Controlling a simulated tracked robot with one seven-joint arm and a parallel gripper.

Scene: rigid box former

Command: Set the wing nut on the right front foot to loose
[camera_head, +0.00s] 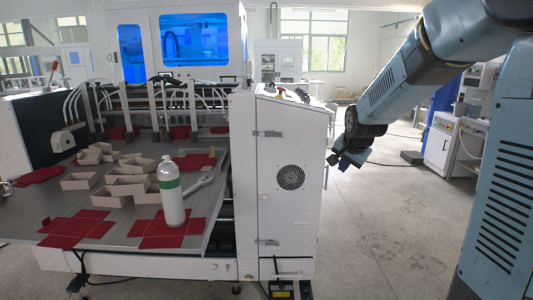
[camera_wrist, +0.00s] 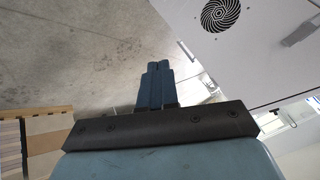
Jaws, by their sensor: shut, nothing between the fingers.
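The white box-forming machine (camera_head: 259,205) stands in the middle of the head view, with a round fan grille on its cabinet. Its side panel also shows at the upper right of the wrist view (camera_wrist: 265,60). Dark supports show low under the cabinet, but I cannot make out a wing nut on the right front foot in either view. My gripper (camera_head: 342,162) is to the right of the cabinet, at about the height of the fan grille, apart from it. In the wrist view its fingers (camera_wrist: 157,66) are together and hold nothing.
The machine's table (camera_head: 120,225) carries open cartons (camera_head: 79,181), red flat blanks (camera_head: 75,228), a white-and-green bottle (camera_head: 171,195) and a wrench (camera_head: 196,186). A yellow-marked black pedal (camera_head: 281,290) lies by the cabinet's base. The concrete floor (camera_head: 385,225) to its right is mostly clear.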

